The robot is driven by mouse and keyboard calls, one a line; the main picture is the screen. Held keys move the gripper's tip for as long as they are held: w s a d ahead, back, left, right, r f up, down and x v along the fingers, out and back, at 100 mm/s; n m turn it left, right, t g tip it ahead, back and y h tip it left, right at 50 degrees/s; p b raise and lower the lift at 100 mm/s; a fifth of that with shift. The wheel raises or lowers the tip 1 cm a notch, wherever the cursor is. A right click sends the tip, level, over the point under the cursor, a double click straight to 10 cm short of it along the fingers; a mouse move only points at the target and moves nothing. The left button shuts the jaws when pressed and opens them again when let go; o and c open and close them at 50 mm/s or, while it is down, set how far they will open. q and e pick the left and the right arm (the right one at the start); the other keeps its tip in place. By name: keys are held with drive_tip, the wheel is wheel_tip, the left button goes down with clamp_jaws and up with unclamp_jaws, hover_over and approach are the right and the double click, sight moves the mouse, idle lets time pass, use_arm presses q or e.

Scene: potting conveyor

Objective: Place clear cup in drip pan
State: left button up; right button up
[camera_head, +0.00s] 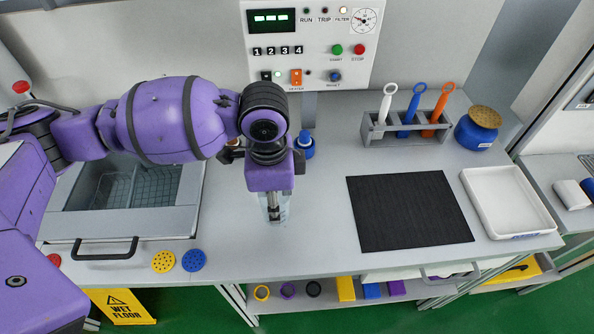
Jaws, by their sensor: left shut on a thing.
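My left gripper (273,204) points down over the table, left of the black mat, and is shut on the clear cup (281,216). The cup is transparent and hard to make out, and the gripper hides part of it. I cannot tell whether its base touches the table. A shallow white tray (545,222), which looks like the drip pan, lies at the right end of the table and is empty. My right gripper is not in view.
A black mat (410,212) lies between the cup and the white tray. A grey rack (400,133) with several scoops and a blue jar (476,131) stand behind. A sink with a wire basket (130,187) is at left. Yellow and blue perforated discs (163,262) lie near the front edge.

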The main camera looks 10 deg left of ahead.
use_arm(q)
drive_tip(key=o, duration=1.1)
drive_tip(key=shift+f, duration=0.1)
drive_tip(key=shift+c, duration=0.2)
